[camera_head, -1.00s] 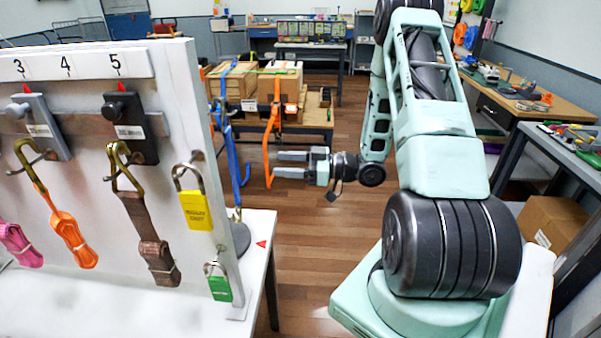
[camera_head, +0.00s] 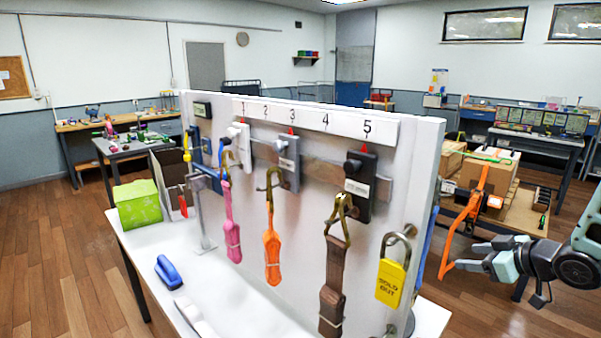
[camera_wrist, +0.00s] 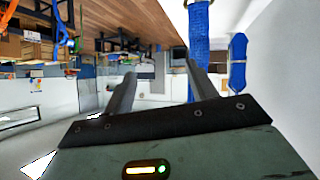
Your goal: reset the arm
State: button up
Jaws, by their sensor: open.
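My gripper (camera_head: 458,256) is at the right of the head view, beyond the right end of the white strap board (camera_head: 312,185). Its two fingers point left, apart, with nothing between them. In the wrist view the open fingers (camera_wrist: 160,70) show with a gap between them. A blue strap (camera_wrist: 198,45) hangs close to the right finger there, and whether they touch is unclear. A second blue bundle (camera_wrist: 238,60) is farther right. On the board hang a pink strap (camera_head: 231,215), an orange strap (camera_head: 272,257) and a brown strap (camera_head: 332,290).
A yellow padlock (camera_head: 391,282) hangs at the board's right end. A green box (camera_head: 138,205) and a blue-handled thing (camera_head: 168,271) are on the white table. Wooden crates with an orange strap (camera_head: 467,210) stand behind my gripper. Open floor lies at left.

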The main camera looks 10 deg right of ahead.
jog(key=s+a+r+n+g+h+b, duration=0.1)
jog(key=s+a+g, duration=0.4)
jog(key=s+a, duration=0.9)
jog(key=s+a+r+g+h+b, duration=0.2)
jog(key=s+a+g, duration=0.4)
jog(key=s+a, duration=0.7)
jog(key=a+r, duration=0.1)
jog(key=a, duration=0.5)
jog(key=shift+s+n, duration=0.35)
jog(key=shift+n, duration=0.05)
